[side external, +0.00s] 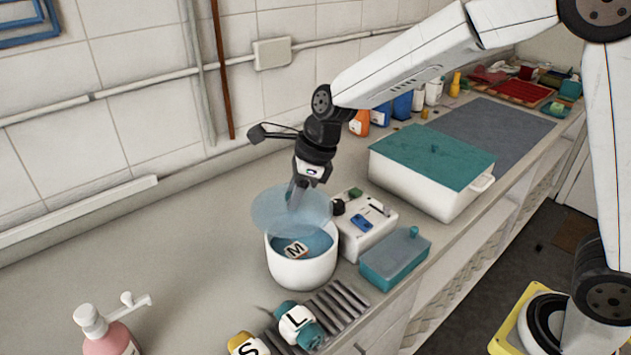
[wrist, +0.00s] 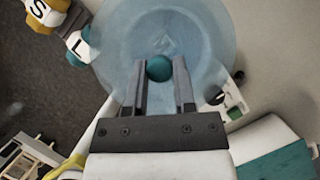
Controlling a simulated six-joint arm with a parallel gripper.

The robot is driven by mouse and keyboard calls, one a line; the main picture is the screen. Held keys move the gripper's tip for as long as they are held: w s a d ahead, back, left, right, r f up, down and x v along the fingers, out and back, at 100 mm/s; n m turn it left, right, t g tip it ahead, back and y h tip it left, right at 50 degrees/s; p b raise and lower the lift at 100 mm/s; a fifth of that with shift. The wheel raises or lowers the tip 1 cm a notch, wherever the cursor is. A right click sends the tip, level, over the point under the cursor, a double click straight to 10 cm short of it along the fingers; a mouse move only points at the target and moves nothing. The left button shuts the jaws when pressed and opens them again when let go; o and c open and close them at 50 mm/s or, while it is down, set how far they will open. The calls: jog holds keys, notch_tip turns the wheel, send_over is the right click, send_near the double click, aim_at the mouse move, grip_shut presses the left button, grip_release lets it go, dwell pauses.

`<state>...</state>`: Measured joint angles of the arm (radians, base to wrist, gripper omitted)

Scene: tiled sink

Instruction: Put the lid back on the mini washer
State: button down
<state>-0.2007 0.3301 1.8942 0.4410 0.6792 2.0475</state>
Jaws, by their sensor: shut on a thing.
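The lid (side external: 278,212) is a translucent pale blue disc, tilted in the side view, just above the washer's open top. My gripper (side external: 296,205) is shut on it from above. In the wrist view, the lid (wrist: 205,40) has a round teal knob (wrist: 159,68) between my gripper's fingertips (wrist: 160,75). The mini washer has a white round tub (side external: 302,270) with a blue inside, and a white control box (side external: 368,235) on its right. A block marked M (side external: 295,250) shows inside the tub. The lid hides the tub's back rim, and I cannot tell whether they touch.
Blocks marked L (side external: 297,325) and S (side external: 245,345) lie in front of the tub by a ribbed rack (side external: 340,308). A teal lidded box (side external: 396,260) and a larger teal-lidded bin (side external: 420,185) stand to the right. A pink pump bottle (side external: 108,335) is front left. The counter left of the tub is clear.

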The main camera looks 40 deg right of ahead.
aim_at(309, 206)
jog(key=shift+s+d+r, duration=0.25)
jog(key=shift+s+d, duration=0.15)
jog(key=shift+d, duration=0.35)
jog(key=shift+f, duration=0.2)
jog(key=shift+f, duration=3)
jog(key=shift+f, duration=0.2)
jog(key=shift+c, duration=1.8)
grip_release()
jog(key=shift+o, duration=0.2)
jog(key=o, duration=0.3)
